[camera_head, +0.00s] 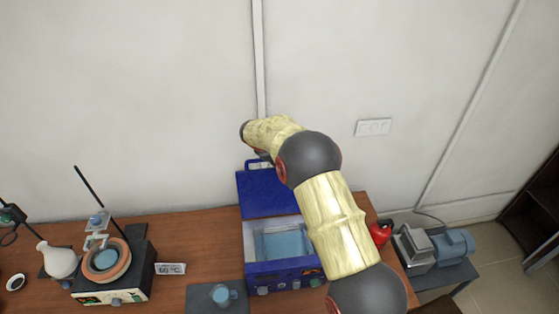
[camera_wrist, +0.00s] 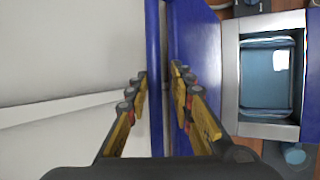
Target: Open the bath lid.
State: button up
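The water bath (camera_head: 283,270) is a blue box with a pale metal rim and an open basin of bluish water. Its blue lid (camera_head: 268,193) is raised at the back, off the basin; its exact tilt is hard to judge. The lid's handle (camera_head: 257,165) is at its far edge. In the wrist view, the basin (camera_wrist: 268,78) is at the right beside the lid panel (camera_wrist: 198,50). My gripper (camera_wrist: 158,72) has its fingers apart, one on each side of the blue handle bar (camera_wrist: 154,100); a gap shows on the right.
The wall (camera_head: 150,110) is close behind the lid. On the wooden table (camera_head: 200,291), a heating stirrer (camera_head: 112,285), a white flask (camera_head: 60,261) and a blue beaker (camera_head: 221,294) stand left of the bath. A red vessel (camera_head: 380,233) and a motor pump (camera_head: 452,245) are at the right.

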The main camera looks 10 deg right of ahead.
jog(key=shift+o, duration=0.7)
jog(key=shift+f, duration=0.1)
jog(key=v, duration=1.2)
